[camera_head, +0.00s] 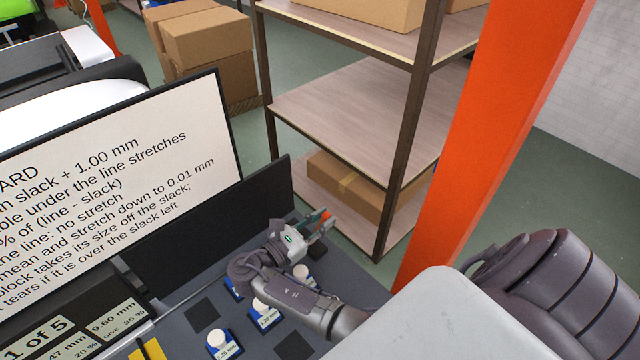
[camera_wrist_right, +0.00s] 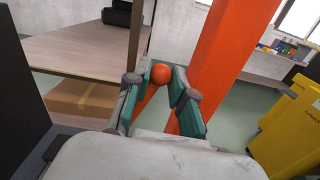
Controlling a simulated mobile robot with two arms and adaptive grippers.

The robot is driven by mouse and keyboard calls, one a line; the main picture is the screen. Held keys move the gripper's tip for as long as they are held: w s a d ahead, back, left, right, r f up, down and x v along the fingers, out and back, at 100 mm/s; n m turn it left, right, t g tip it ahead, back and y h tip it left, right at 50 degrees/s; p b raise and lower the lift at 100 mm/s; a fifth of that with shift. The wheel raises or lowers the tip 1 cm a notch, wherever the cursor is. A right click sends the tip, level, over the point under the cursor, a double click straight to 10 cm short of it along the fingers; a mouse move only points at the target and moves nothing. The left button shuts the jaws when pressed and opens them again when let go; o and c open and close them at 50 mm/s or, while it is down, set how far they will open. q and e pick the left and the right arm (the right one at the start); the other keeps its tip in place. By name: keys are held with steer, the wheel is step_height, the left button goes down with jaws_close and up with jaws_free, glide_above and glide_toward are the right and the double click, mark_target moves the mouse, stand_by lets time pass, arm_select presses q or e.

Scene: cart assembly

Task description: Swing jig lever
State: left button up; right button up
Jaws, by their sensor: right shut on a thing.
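The jig lever's round orange knob (camera_head: 326,215) shows at the far right end of the dark workbench panel. It also shows in the right wrist view (camera_wrist_right: 161,74), between the fingertips. My right gripper (camera_head: 318,226) is shut on this knob, with its green-padded fingers on either side; the fingers also show in the right wrist view (camera_wrist_right: 163,88). The rest of the lever is mostly hidden by the gripper. My left gripper is not in view.
Blue blocks with white knobs (camera_head: 217,341) stand on the dark panel (camera_head: 180,306) beside my right arm. A sign board (camera_head: 110,170) stands behind at left. An orange post (camera_head: 490,130) and a shelf rack (camera_head: 350,105) stand beyond. A yellow bin (camera_wrist_right: 292,130) is at right.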

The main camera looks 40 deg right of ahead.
steer(key=shift+s+d+f+p, duration=0.1)
steer(key=shift+s+f+p, duration=0.1)
steer(key=shift+s, duration=0.25)
steer(key=shift+s+f+p, duration=0.1)
steer(key=shift+s+p, duration=0.05)
steer(key=shift+s, duration=0.3)
steer(key=o, duration=1)
steer(key=shift+c, duration=0.2)
steer(key=a, duration=0.7)
steer(key=shift+s+a, duration=0.3)
